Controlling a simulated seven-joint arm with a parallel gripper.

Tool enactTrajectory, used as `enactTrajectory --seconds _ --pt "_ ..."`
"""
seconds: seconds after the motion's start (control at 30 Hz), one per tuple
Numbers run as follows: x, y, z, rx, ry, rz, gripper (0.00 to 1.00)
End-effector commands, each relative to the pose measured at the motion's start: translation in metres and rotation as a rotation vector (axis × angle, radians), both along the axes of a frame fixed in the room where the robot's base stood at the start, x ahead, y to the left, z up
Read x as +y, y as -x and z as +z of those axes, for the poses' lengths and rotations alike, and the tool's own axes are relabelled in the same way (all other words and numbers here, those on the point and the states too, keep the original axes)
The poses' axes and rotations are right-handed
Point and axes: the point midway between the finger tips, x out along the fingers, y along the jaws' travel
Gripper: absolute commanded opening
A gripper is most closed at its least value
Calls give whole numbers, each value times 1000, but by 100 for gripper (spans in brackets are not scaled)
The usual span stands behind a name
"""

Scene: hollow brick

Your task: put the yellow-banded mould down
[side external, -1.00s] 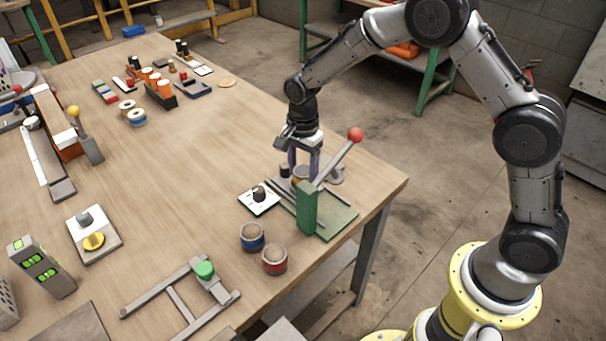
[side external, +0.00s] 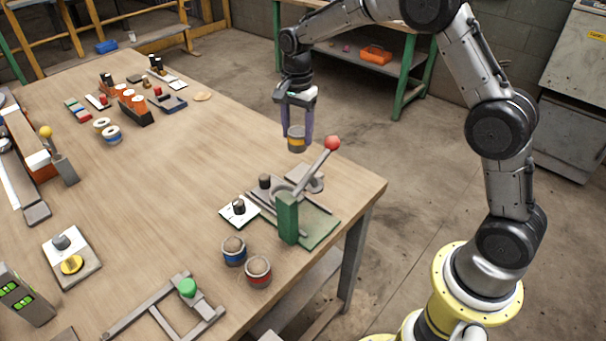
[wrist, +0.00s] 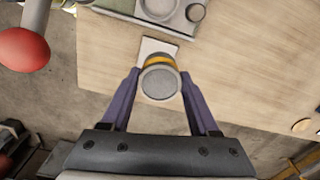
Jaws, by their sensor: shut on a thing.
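The yellow-banded mould (side external: 297,141) is a small grey cylinder with a yellow band. My gripper (side external: 297,133) is shut on it and holds it upright, raised above the table (side external: 200,150) beyond the green press. In the wrist view the mould (wrist: 160,82) sits between the two purple fingers of my gripper (wrist: 158,84), its round grey top facing the camera. A pale square pad (wrist: 152,46) shows partly behind the mould in that view; the mould hides the rest of it.
A green press (side external: 288,218) with a red-knobbed lever (side external: 332,143) stands near the table's right corner. A blue-banded mould (side external: 234,251) and a red-banded mould (side external: 258,271) stand in front of it. A white pad with a dark knob (side external: 239,209) lies left of the press. The table's middle is clear.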

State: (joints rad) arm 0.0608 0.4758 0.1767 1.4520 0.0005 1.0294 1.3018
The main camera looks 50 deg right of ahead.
Motion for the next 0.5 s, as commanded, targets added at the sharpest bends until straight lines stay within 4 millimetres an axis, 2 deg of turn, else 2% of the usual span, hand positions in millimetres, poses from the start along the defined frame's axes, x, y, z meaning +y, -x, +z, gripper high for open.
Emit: enactTrajectory --seconds 0.03,0.13,0.4,0.5 --pt "-11 -1 0 -2 -1 -21 0" --pt "-22 -1 -7 4 0 -45 0" --pt "-24 0 -47 7 -1 -51 0" --pt "-24 0 -54 5 -1 -51 0"
